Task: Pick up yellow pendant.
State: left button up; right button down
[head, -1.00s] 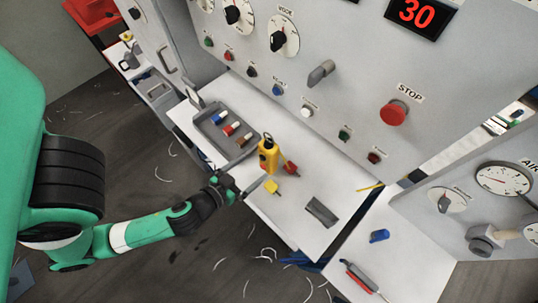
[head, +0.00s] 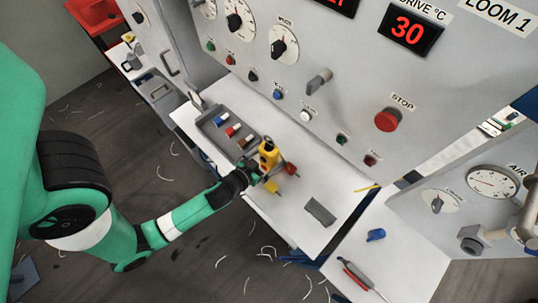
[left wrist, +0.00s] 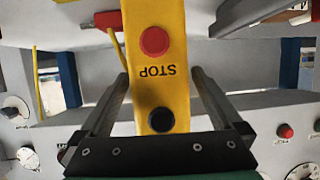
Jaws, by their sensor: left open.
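The yellow pendant (head: 268,155) stands on the white shelf below the control panel in the head view. In the left wrist view the pendant (left wrist: 160,75) shows a red button, the word STOP upside down, and a black button. My left gripper (head: 258,172) is at the pendant's near left side. In the left wrist view its two fingers (left wrist: 158,85) are open, one on each side of the pendant, with gaps visible between fingers and pendant. My right gripper is not in view.
A grey tray (head: 208,127) with several coloured spools lies left of the pendant. A red piece (head: 290,169) and a yellow piece (head: 272,187) lie close by. A dark grey block (head: 320,211) lies to the right. The panel with a red stop button (head: 388,119) rises behind.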

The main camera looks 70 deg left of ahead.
pick_arm(q)
grip_shut()
dwell(0.3)
